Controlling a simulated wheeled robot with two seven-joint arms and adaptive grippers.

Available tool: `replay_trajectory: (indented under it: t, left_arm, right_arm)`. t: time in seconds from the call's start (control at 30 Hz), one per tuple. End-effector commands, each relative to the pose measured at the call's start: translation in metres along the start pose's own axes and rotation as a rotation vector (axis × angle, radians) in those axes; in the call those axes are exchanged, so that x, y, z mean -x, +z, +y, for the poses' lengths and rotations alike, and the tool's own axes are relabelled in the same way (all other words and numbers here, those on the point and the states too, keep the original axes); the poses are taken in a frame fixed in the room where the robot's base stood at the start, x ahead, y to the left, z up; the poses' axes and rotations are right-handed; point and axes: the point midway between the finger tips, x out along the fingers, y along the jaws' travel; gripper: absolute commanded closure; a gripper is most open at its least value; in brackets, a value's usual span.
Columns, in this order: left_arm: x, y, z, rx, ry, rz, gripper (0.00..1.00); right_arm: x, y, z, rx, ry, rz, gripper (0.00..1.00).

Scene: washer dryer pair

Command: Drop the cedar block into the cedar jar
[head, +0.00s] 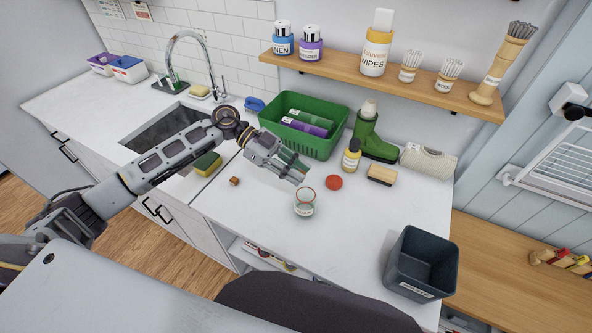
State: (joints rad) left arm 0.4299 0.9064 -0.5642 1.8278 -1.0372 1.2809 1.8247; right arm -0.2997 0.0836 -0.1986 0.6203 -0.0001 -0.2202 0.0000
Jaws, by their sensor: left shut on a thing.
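A small brown wooden cube (234,181), which looks like a cedar block, lies on the white counter left of the jar. The cedar jar (305,209) is a small clear open jar with a reddish rim and a pale label, upright on the counter. A round red lid (334,182) lies flat to its right. My left gripper (299,178) reaches in from the left, its fingertips just above and behind the jar's mouth in the picture. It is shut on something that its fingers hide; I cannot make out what. My right gripper is not in view.
A dark bin (421,264) stands front right. A yellow-green sponge (207,164) lies by the sink. The counter around the jar's front is clear.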

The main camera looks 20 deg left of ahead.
Motion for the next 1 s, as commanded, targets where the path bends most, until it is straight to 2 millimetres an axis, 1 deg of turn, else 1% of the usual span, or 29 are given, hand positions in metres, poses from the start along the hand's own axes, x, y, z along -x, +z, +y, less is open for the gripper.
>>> replay_trajectory:
  t: [0.23,0.27,0.3,0.43,0.47,0.7,0.8,1.0]
  left_arm:
    - [0.0001,-0.0004,0.0000,0.000,0.000,0.000,0.87]
    - [0.0001,-0.0004,0.0000,0.000,0.000,0.000,0.78]
    - [0.0001,-0.0004,0.0001,0.000,0.000,0.000,0.73]
    - [0.0002,-0.0004,0.0000,0.000,0.000,0.000,0.56]
    - [0.0002,-0.0004,0.0000,0.000,0.000,0.000,0.54]
    - [0.0002,-0.0003,0.0001,0.000,0.000,0.000,0.54]
    - [0.0008,-0.0002,0.0000,0.000,0.000,0.000,0.54]
    - [0.0093,0.0001,-0.0002,0.000,-0.001,-0.001,0.54]
  right_arm:
    - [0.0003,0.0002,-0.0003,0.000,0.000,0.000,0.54]
    - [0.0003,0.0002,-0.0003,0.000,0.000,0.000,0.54]
    - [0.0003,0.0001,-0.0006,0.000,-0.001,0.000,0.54]
    - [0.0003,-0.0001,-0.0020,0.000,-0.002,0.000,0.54]
    - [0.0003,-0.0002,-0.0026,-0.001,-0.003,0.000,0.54]
    - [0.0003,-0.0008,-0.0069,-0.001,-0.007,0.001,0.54]
    - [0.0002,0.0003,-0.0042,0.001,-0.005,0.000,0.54]
    - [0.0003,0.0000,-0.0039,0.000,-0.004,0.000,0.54]
